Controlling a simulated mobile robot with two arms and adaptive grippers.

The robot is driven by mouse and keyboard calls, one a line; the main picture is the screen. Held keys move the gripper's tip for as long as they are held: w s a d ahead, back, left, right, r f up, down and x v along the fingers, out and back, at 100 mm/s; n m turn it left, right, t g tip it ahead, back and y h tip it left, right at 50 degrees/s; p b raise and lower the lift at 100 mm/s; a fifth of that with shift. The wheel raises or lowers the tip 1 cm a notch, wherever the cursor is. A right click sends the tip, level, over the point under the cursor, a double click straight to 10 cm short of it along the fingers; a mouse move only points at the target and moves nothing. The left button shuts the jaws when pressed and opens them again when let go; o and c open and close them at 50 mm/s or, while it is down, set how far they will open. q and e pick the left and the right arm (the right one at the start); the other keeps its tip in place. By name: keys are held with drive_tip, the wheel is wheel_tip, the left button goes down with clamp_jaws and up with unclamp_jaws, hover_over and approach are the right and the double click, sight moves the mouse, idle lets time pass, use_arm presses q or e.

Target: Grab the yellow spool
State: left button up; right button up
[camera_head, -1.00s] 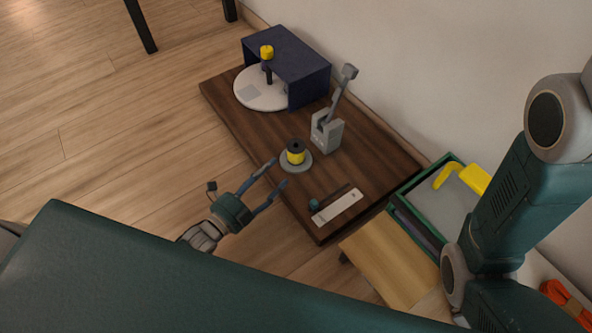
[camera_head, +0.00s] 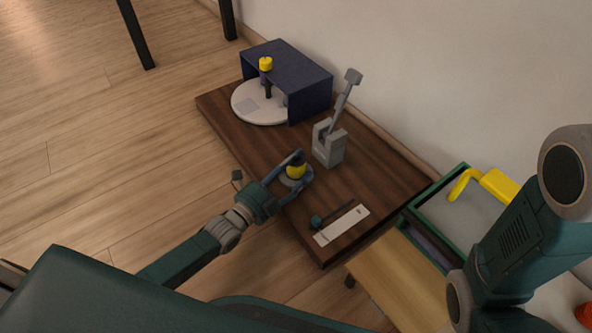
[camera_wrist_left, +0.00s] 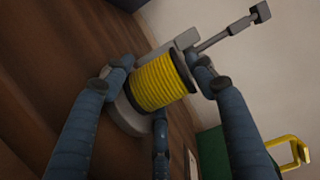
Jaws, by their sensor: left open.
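The yellow spool (camera_head: 296,171) stands on a grey round base (camera_head: 285,181) on the dark wooden board. It has dark flanges, and its wound yellow cord fills the middle of the left wrist view (camera_wrist_left: 159,82). My left gripper (camera_head: 304,175) is open, with its fingers on either side of the spool. In the left wrist view the fingers (camera_wrist_left: 160,75) reach around the spool, and a third finger is below it. I cannot tell whether any finger touches the spool. My right gripper is not in view.
A grey lever device (camera_head: 329,143) stands just behind the spool. A white disc (camera_head: 248,104) and a dark blue housing (camera_head: 305,75) are at the far end of the board (camera_head: 235,140). A white strip (camera_head: 342,226) lies nearer. A green-rimmed tray (camera_head: 413,207) is at the right.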

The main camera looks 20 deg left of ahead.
use_arm(q)
drive_tip(key=shift+w+d, duration=0.15)
drive_tip(key=shift+w, duration=0.1)
drive_tip(key=c, duration=0.8)
drive_tip(key=shift+r, duration=0.1)
